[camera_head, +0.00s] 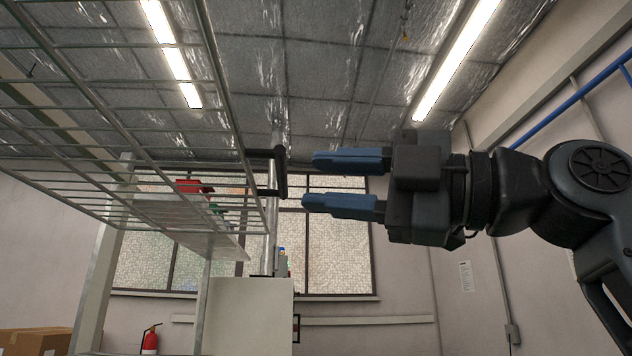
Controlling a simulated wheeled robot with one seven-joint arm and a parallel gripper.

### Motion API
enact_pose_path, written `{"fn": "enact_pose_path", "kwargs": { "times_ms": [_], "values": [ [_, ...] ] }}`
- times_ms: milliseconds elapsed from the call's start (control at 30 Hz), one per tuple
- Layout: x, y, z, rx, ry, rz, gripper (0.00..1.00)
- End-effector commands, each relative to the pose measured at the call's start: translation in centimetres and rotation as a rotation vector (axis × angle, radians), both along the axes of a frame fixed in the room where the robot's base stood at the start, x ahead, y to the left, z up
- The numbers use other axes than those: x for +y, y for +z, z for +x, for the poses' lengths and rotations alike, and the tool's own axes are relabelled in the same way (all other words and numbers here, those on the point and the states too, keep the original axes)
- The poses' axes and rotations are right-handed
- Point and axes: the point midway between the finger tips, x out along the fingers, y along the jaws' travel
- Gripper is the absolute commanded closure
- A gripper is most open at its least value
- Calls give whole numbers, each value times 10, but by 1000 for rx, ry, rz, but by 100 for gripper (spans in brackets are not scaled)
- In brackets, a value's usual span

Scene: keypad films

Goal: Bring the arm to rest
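My gripper (310,181) is in the middle of the head view, pointing left. Its two blue fingers are apart with nothing between them, so it is open and empty. My arm comes in from the right edge and is bent at the elbow. A black handle (282,173) on the edge of a wire grid door or panel (215,90) is just left of the fingertips. A small gap shows between the fingertips and the handle in this view, though depth is hard to judge.
The wire panel fills the upper left, over a white shelf (200,238) with a red item (193,187). A white cabinet (246,315) stands below. A fire extinguisher (151,340) and cardboard box (34,341) are at the lower left. Space below my gripper looks clear.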

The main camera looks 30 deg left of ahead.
Motion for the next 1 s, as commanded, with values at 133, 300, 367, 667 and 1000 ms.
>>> {"fn": "enact_pose_path", "kwargs": {
  "times_ms": [133,300,367,667,1000],
  "values": [
    [0,0,0,0,0,0,62],
    [0,0,0,0,0,0,62],
    [0,0,0,0,0,0,62],
    [-3,-18,16,74,-32,21,62],
    [-38,-136,86,501,-233,169,62]
  ]
}}
